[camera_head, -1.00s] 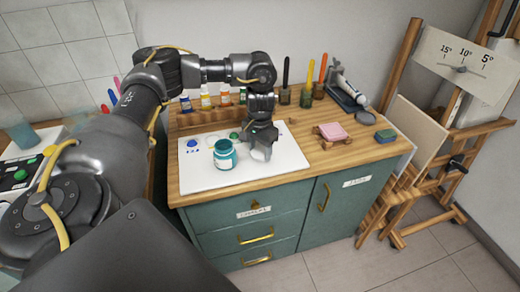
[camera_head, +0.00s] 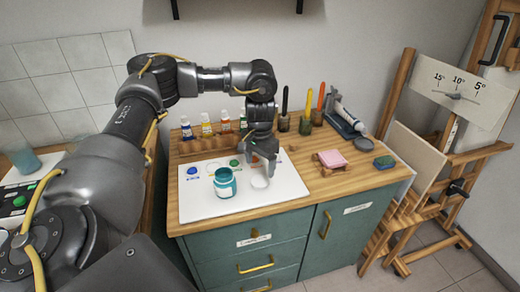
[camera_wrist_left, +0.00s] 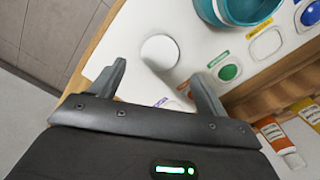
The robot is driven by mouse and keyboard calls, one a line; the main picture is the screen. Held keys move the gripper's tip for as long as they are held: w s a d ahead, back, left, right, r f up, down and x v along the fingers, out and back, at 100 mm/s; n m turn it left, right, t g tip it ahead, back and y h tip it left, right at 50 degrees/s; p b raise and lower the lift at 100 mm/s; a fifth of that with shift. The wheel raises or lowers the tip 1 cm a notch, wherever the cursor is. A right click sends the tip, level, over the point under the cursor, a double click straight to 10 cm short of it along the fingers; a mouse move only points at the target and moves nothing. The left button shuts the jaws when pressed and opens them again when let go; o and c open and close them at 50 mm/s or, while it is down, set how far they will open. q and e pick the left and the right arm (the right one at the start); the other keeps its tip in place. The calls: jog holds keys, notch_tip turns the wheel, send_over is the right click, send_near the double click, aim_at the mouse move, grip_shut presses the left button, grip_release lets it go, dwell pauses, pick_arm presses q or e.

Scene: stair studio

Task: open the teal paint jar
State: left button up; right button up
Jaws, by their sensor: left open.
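The teal paint jar (camera_head: 225,184) stands upright on the white board (camera_head: 200,211), its mouth uncovered and its label facing front. It also shows at the top edge of the left wrist view (camera_wrist_left: 262,8). A round white lid (camera_head: 260,182) lies on the board to the right of the jar, apart from it; it also shows in the left wrist view (camera_wrist_left: 159,49). My left gripper (camera_head: 263,163) is open and empty, just above the lid. In the left wrist view its two fingers (camera_wrist_left: 160,73) stand apart with the lid beyond them. My right gripper is not in view.
Blue and green paint spots (camera_head: 233,163) mark the board's back. Behind it, a wooden rack (camera_head: 198,145) holds several small paint bottles. Brushes in pots (camera_head: 305,125), a pink sponge (camera_head: 332,159) and a green-blue block (camera_head: 384,162) occupy the right side. The board's front right is clear.

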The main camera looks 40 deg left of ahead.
pick_arm(q)
notch_tip(320, 180, up, 6)
jog(key=shift+f, duration=0.1)
jog(key=shift+d+f, duration=0.1)
dwell(0.3)
